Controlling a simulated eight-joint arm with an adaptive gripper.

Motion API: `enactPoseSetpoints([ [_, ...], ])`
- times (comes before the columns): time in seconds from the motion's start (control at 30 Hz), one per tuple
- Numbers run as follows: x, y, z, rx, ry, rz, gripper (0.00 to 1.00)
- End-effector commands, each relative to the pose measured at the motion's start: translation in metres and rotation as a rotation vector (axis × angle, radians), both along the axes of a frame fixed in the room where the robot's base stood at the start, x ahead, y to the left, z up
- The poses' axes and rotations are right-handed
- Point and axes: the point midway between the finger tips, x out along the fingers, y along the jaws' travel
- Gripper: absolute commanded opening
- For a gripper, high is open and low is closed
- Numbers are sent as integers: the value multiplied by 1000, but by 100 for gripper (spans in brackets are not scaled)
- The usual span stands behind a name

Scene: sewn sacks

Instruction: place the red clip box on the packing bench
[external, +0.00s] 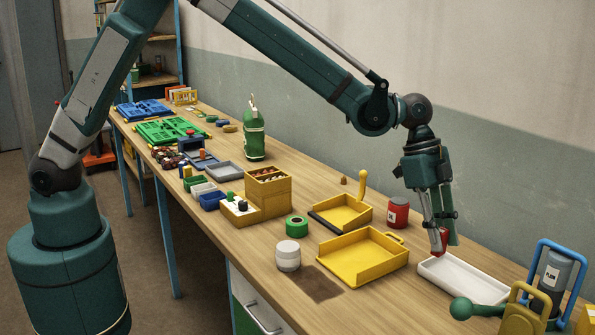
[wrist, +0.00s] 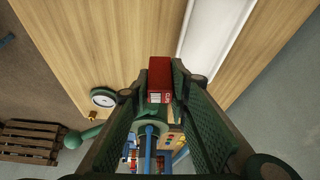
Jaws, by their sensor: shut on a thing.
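The red clip box (wrist: 159,80) is a small red block with a pale label, held between the fingers in the wrist view. My gripper (external: 440,243) is shut on it, and the box (external: 438,240) shows partly behind the fingers in the external view. The gripper points down above or beside the left end of a white tray (external: 477,290); I cannot tell the exact height. The packing bench (external: 345,315) is a long wooden top under all these things. In the wrist view the bare bench top (wrist: 110,45) lies left of the white tray (wrist: 214,35).
A red tin (external: 398,212) and yellow trays (external: 362,258) stand left of my gripper. A green dumbbell-like tool (external: 480,310), a blue-handled frame (external: 565,250) and a yellow padlock-shaped thing (external: 520,318) crowd the near right. Bare wood lies between the large yellow tray and the white tray.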

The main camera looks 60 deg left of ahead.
Motion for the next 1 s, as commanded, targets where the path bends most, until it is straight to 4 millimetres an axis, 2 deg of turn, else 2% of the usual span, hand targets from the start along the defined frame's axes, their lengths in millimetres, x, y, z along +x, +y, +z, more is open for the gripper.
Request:
enactPoseSetpoints([
  [0.13, 0, 0, 31, 0, 0, 0, 8],
  [0.43, 0, 0, 87, 0, 0, 0, 8],
  [0.77, 34, 62, 83, 6, -1, 36, 8],
  [1.0, 64, 128, 83, 12, 0, 72, 8],
])
